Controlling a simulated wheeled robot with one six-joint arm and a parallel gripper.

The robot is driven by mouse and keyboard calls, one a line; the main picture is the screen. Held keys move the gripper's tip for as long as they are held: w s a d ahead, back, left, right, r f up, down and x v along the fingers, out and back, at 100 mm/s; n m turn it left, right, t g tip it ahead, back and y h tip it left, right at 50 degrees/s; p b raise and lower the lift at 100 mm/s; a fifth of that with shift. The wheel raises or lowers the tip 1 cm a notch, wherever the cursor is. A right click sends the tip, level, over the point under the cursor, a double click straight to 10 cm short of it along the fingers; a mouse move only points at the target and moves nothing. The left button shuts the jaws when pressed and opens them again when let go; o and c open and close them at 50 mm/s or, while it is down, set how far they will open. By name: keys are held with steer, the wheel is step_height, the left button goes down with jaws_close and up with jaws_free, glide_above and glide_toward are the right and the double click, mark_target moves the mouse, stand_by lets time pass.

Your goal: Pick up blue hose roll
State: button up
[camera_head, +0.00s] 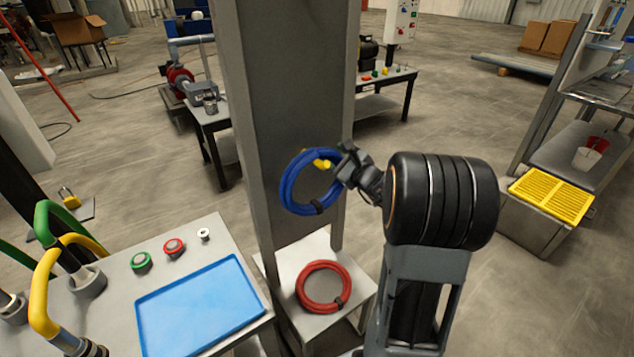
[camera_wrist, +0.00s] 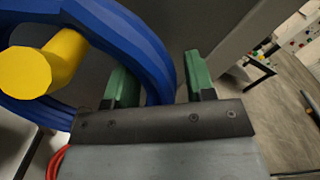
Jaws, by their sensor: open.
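The blue hose roll (camera_head: 287,186) hangs on a yellow peg (camera_head: 321,164) on the grey column. A dark band wraps its lower part. My gripper (camera_head: 343,165) is at the roll's right side. In the wrist view the blue hose roll (camera_wrist: 135,38) fills the upper left, with the yellow peg (camera_wrist: 40,68) inside its loop. My open gripper (camera_wrist: 160,82) shows two green fingers. The left finger overlaps the hose, and the roll's right edge shows between the fingers. I cannot tell whether either finger touches it.
The grey column (camera_head: 290,95) stands behind the roll. A red hose roll (camera_head: 301,290) lies on a pale stand (camera_head: 360,283) below. A bench with a blue tray (camera_head: 200,305) and coloured pipes is at the left. A yellow-topped bin (camera_head: 550,196) is at the right.

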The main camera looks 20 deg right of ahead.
steer(key=shift+w+a, duration=0.1)
steer(key=shift+w, duration=0.1)
steer(key=shift+c, duration=0.2)
jaws_close()
steer(key=shift+w+r, duration=0.1)
stand_by(1.1)
